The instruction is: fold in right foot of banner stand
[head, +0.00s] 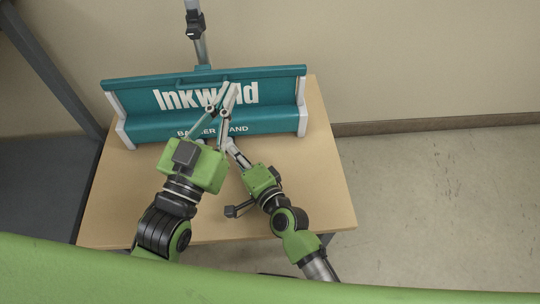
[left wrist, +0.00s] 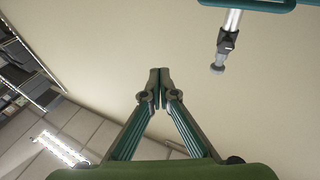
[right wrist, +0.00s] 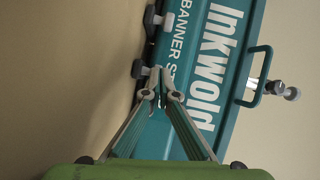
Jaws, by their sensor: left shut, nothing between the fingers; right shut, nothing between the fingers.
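The teal banner stand (head: 150,95), lettered "Inkwold", stands on a wooden table with pale end caps. It also shows turned sideways in the right wrist view (right wrist: 228,75). Dark, knob-like parts (right wrist: 139,69) stick out along its lower edge there; I cannot tell whether one is the right foot. In the head view no foot can be made out. My left gripper (head: 230,90) is shut and empty, its fingers over the stand's front face.
The wooden table (head: 315,190) has bare room right and left of my arms. A grey pole (head: 201,45) with a dark clamp (head: 195,24) rises behind the stand against the wall. A dark rack (head: 40,190) is at the left. Open floor (head: 430,190) lies to the right.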

